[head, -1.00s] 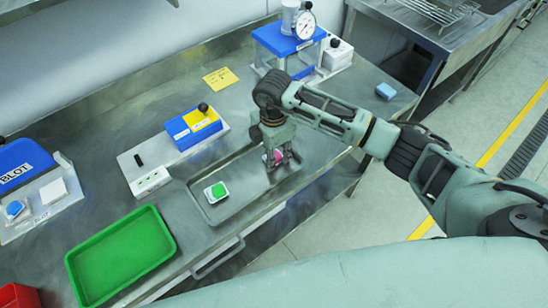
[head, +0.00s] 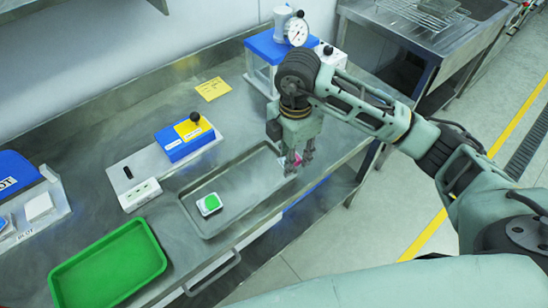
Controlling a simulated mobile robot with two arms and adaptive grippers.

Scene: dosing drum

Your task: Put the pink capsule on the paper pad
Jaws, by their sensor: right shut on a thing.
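The pink capsule (head: 289,166) shows as a small pink patch between the fingers of my right gripper (head: 298,162); the fingers hide most of it. The gripper is shut on it, pointing down near the right end of the metal tray (head: 238,222). Its height above the tray is hard to tell. The paper pad is the white square (head: 39,206) on the board marked BLOT at the far left, well away from the gripper. My left gripper is not in view.
A white and green block (head: 209,204) sits in the tray. A green tray (head: 108,265) lies at the front left. A blue and yellow box (head: 188,137) stands behind the metal tray. A blue stand with a dial (head: 297,32) is at the back. A yellow note (head: 213,89) lies flat.

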